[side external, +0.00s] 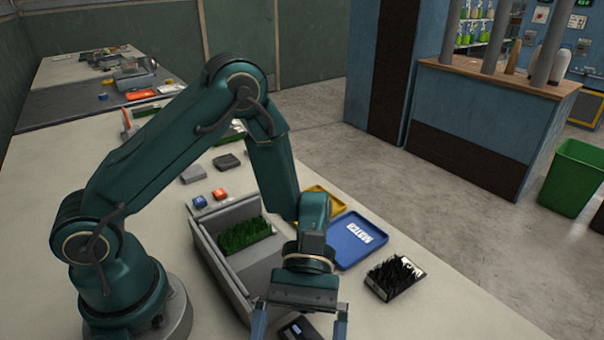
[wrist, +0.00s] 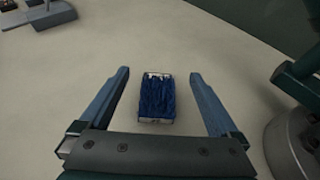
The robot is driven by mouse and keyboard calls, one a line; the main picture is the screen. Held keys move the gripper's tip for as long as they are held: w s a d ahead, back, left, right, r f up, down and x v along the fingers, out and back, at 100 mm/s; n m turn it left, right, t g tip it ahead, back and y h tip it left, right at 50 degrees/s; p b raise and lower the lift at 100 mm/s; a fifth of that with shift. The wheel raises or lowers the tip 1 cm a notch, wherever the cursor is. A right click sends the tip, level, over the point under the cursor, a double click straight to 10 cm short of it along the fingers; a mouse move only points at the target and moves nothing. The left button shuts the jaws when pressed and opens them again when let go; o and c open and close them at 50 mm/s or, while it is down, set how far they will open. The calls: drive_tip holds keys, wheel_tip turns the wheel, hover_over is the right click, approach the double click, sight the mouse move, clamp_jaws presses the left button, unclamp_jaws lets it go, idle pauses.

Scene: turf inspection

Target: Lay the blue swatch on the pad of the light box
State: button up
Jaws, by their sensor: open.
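The blue swatch (wrist: 157,97), a small tufted blue rectangle with a pale edge, lies flat on the bench in the wrist view. My gripper (wrist: 160,72) is open, with one finger on each side of the swatch and clear gaps between. In the side view my gripper (side external: 302,322) points down at the bottom edge, and the blue swatch cannot be made out there. A grey open box (side external: 213,258), seemingly the light box, stands left of my gripper. A green swatch (side external: 247,234) is in its far part; my wrist partly hides the box.
A blue tray (side external: 357,240) with a white label, a yellow tray (side external: 325,200) and a dark tufted swatch (side external: 395,275) lie right of the box.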

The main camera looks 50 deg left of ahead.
wheel_tip(320, 180, up, 3)
drive_tip(key=shift+r, duration=0.1)
drive_tip(key=shift+a+r, duration=0.1)
drive_tip(key=shift+r, duration=0.25)
drive_tip(key=w+a+r+m+t+y, duration=0.1)
drive_tip(key=a+r+m+t+y, duration=0.2)
drive_tip(key=a+t, duration=0.4)
drive_tip(key=w+a+r+m+t+y, duration=0.2)
drive_tip(key=a+r+m+t+y, duration=0.2)
drive_tip(key=a, duration=0.5)
drive_tip(key=m+t+y, duration=0.1)
drive_tip(key=t+y, duration=0.1)
drive_tip(key=t, duration=0.1)
drive_tip(key=shift+w+a+m, duration=0.15)
drive_tip(key=shift+a+m, duration=0.25)
drive_tip(key=shift+o, duration=0.2)
drive_tip(key=shift+w+a+r+t, duration=0.1)
drive_tip(key=shift+a+r+t, duration=0.05)
drive_tip(key=shift+a+t, duration=0.3)
drive_tip(key=shift+d, duration=0.15)
